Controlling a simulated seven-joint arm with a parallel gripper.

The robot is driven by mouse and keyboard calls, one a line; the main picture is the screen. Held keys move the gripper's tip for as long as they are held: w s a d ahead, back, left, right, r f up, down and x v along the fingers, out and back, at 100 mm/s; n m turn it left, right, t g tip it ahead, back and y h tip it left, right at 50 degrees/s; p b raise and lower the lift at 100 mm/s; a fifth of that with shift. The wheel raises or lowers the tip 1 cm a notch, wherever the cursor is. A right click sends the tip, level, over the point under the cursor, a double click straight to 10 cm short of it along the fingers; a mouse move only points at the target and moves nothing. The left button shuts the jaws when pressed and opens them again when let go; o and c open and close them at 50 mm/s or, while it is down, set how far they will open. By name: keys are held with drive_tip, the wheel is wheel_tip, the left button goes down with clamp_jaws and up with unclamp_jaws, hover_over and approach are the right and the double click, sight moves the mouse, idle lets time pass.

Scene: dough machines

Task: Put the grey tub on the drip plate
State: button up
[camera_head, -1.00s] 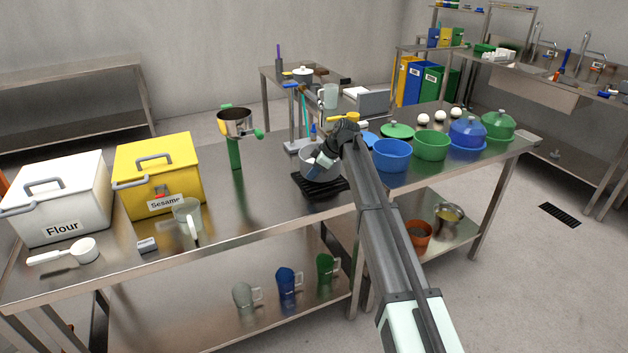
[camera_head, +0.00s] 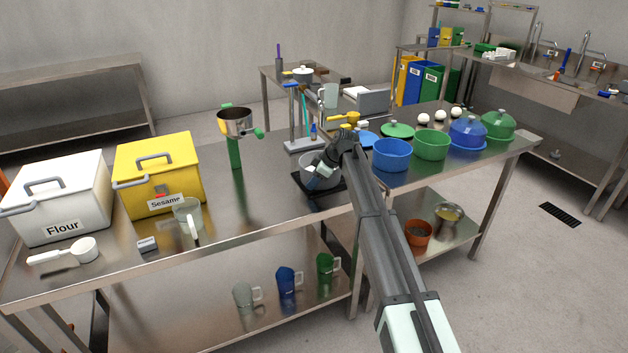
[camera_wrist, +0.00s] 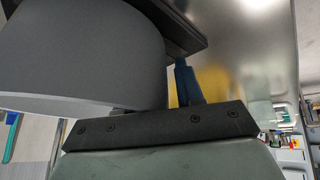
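The grey tub (camera_head: 308,164) is a round, light grey pot near the middle of the steel table. It is low over the black drip plate (camera_head: 300,183), mostly covering it; I cannot tell if it rests fully on it. My gripper (camera_head: 316,178) reaches in from the right, with its fingers at the tub. In the wrist view the tub (camera_wrist: 80,60) fills the upper left as a curved grey wall, with the dark plate (camera_wrist: 172,22) at the top. One blue finger of my gripper shows close beside the tub wall; the other finger is hidden.
A stand with a small blue bottle (camera_head: 313,131) is just behind the tub. A blue bowl (camera_head: 391,155) and a green bowl (camera_head: 432,145) stand to the right. The table is clear left of the plate.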

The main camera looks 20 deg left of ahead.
drive_tip(key=v, duration=1.2)
drive_tip(key=shift+r, duration=0.1)
